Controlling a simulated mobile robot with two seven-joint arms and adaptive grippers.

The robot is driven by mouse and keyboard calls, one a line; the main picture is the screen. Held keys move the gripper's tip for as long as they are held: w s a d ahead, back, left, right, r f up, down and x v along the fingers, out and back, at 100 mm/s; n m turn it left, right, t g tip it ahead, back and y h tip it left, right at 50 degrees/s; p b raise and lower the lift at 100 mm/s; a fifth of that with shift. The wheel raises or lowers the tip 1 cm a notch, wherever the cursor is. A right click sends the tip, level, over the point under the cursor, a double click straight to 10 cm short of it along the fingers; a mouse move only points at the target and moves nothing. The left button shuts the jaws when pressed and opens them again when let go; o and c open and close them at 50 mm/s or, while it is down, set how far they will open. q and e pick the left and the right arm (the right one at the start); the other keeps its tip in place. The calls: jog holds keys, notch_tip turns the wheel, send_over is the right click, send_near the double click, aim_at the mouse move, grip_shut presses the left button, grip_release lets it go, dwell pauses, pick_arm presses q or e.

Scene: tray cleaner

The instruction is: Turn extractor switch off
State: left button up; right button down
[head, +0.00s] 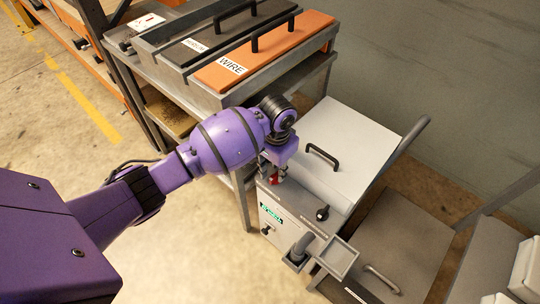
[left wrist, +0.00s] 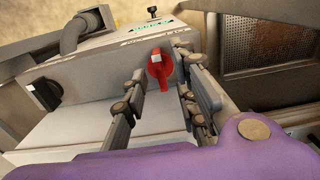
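The red switch (left wrist: 160,68) sits on the light grey panel of the machine, with a small white mark on its top. It also shows as a small red patch in the head view (head: 274,179), partly hidden by my gripper. My left gripper (left wrist: 163,80) is open, one dark finger on each side of the switch, with visible gaps to both. In the head view my left gripper (head: 277,168) is over the machine's near left corner. I cannot tell how deep the fingers reach. My right gripper is in neither view.
The grey lid (head: 345,140) has a black handle. A bench with an orange WIRE lid (head: 270,50) stands behind my arm. Open floor lies at left.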

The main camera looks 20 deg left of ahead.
pick_arm(q)
jog(key=shift+w+f, duration=0.1)
jog(key=shift+f, duration=0.6)
grip_shut()
